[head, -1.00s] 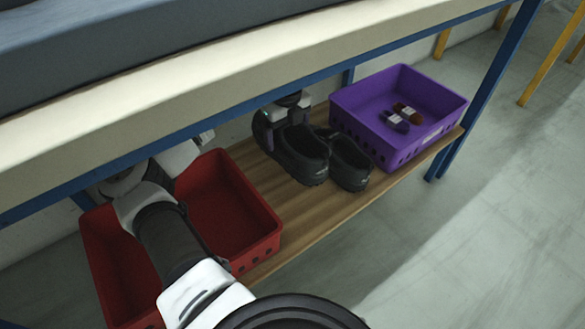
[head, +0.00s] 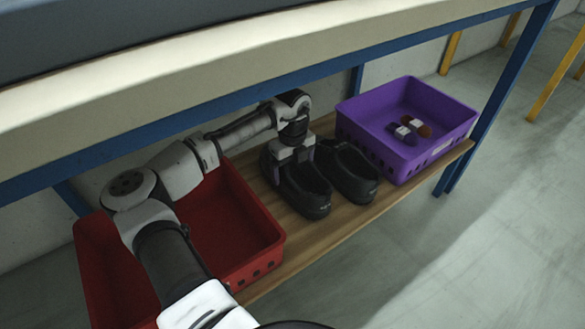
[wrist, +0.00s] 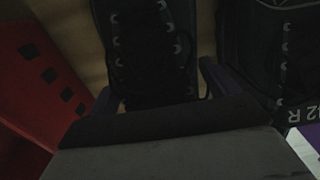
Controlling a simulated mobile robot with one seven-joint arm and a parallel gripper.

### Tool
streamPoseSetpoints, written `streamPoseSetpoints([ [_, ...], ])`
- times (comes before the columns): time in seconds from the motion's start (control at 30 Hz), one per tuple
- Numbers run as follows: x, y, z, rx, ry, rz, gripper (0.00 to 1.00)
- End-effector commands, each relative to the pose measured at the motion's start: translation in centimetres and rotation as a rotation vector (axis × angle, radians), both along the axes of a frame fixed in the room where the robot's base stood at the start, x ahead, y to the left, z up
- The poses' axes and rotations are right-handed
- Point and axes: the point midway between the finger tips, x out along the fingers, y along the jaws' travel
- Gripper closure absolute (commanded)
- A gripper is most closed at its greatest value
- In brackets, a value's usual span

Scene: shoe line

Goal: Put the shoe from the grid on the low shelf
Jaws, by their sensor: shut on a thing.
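Two black shoes stand side by side on the low wooden shelf (head: 305,228) in the head view. My gripper (head: 293,163) is shut on the left shoe (head: 305,192), at its far end. In the wrist view the held shoe's laced upper (wrist: 148,45) lies between my fingers, and part of the other shoe (wrist: 265,50) shows at the right. The grid is not in view.
A red crate (head: 262,262) stands on the shelf to the left, beneath my arm. A purple crate (head: 385,165) with small items stands at the right. The upper table and its blue beam (head: 250,95) hang over the shelf. Open floor lies in front.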

Motion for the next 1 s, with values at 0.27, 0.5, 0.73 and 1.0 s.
streamPoseSetpoints([
  [0.27, 0.0, 0.0, -0.2, -0.001, 0.001, 0.0, 0.0],
  [0.5, 0.0, 0.0, 0.5, -0.001, -0.001, 0.0, 0.0],
  [0.73, 0.0, -0.1, 5.1, -0.003, -0.001, -0.001, 0.0],
  [1.0, 0.0, 0.0, 10.3, -0.002, 0.0, 0.0, 0.0],
])
